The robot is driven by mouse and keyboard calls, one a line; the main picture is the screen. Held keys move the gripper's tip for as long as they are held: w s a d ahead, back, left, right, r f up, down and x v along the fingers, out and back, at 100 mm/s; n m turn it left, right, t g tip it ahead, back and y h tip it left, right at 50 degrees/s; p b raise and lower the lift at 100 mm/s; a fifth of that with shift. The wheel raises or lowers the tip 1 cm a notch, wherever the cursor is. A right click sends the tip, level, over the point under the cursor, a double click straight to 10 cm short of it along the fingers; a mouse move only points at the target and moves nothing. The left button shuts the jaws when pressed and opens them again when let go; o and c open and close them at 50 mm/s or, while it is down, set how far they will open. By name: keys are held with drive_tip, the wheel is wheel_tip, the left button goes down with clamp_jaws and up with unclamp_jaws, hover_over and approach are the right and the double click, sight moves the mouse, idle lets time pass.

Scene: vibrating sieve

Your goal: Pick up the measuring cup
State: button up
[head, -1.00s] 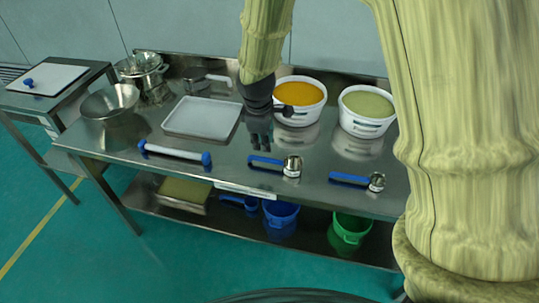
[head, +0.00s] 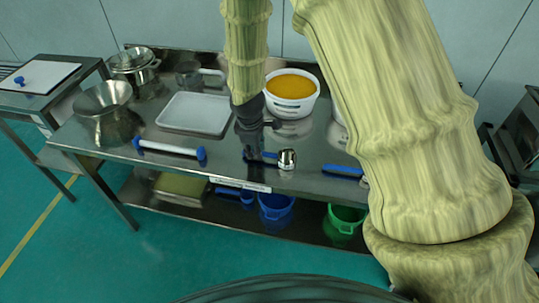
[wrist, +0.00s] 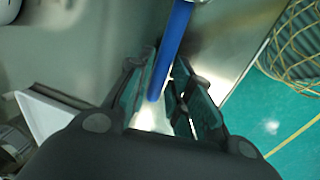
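A small steel measuring cup (head: 287,160) with a blue handle (head: 268,155) lies near the front edge of the steel table. My gripper (head: 250,152) is low over the table at the left end of this handle. In the wrist view the blue handle (wrist: 174,40) runs between the two fingers of my gripper (wrist: 165,85). The fingers are open, with gaps beside the handle.
A white tray (head: 194,114) and a blue-ended roller (head: 170,150) lie to the left. A white tub of orange powder (head: 292,94) stands behind. A steel bowl (head: 103,97) and a steel jug (head: 188,75) stand farther left.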

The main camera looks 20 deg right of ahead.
drive_tip(key=shift+w+d+f, duration=0.15)
drive_tip(key=shift+f, duration=0.9)
clamp_jaws()
drive_tip(key=shift+r, duration=0.15)
